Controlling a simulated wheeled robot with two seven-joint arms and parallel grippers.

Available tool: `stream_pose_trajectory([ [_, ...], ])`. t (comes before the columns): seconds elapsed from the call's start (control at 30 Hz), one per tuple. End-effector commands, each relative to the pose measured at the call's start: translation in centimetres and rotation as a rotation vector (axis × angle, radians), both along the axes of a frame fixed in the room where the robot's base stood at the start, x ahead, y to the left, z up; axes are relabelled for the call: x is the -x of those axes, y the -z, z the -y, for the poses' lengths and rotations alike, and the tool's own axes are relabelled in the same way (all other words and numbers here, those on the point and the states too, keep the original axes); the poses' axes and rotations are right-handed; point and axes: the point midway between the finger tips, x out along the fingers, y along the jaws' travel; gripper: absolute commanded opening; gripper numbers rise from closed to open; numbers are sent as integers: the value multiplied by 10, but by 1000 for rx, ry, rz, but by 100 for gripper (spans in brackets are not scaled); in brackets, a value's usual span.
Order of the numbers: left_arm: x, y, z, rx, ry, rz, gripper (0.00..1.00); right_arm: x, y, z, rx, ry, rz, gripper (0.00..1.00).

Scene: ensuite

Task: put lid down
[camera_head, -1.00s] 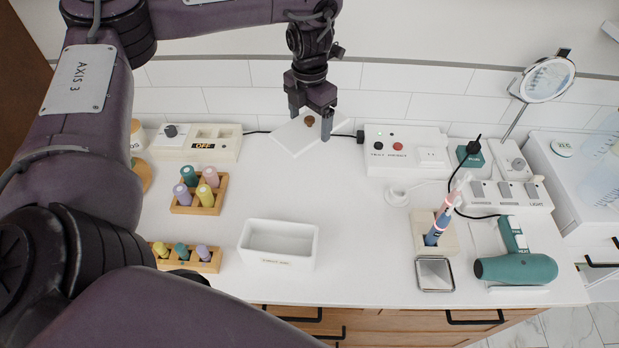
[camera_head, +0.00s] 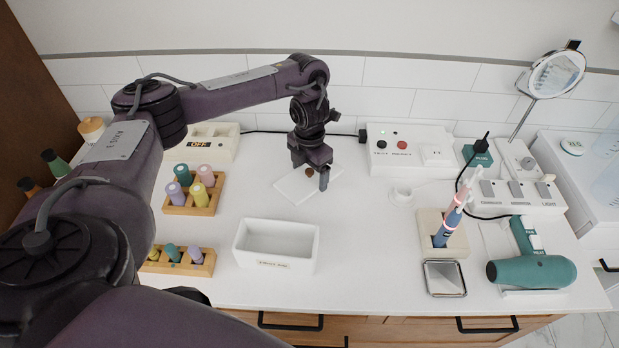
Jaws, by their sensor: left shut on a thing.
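The lid is a flat white square plate (camera_head: 292,188) with a round brown knob (camera_head: 309,172). It is low over or on the white counter behind the white box; I cannot tell whether it touches the counter. My left gripper (camera_head: 311,181) points down over the lid and is shut on its knob, with a finger on each side. An open white rectangular box (camera_head: 276,262) with a small label on its front stands nearer, below the lid, and looks empty. My right gripper is not in view.
Two wooden racks (camera_head: 177,210) of coloured bottles stand left. Toothbrushes in a holder (camera_head: 430,222) and a teal hair dryer (camera_head: 535,271) stand further right. Bare counter surrounds the lid.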

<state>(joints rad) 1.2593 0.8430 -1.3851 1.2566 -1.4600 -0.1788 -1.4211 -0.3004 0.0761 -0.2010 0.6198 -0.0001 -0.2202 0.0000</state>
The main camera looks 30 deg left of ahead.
Motion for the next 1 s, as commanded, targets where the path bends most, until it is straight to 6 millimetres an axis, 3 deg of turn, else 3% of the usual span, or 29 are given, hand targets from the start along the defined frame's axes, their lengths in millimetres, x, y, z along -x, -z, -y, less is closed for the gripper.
stream_pose_trajectory([
  [0.03, 1, 11, 1, 1, 0, -2, 59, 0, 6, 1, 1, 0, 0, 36],
  [0.1, 0, 16, 1, 2, -1, -1, 59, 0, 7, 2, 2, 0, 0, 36],
  [0.53, 0, 20, 0, 0, 0, 0, 59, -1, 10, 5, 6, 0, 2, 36],
  [0.57, 0, 19, 0, 0, 0, 0, 85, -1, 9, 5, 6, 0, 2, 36],
  [0.67, 0, 19, 0, 0, 0, 0, 98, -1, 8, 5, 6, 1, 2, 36],
  [1.0, 0, 11, 0, 0, 0, 1, 100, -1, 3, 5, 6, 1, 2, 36],
])
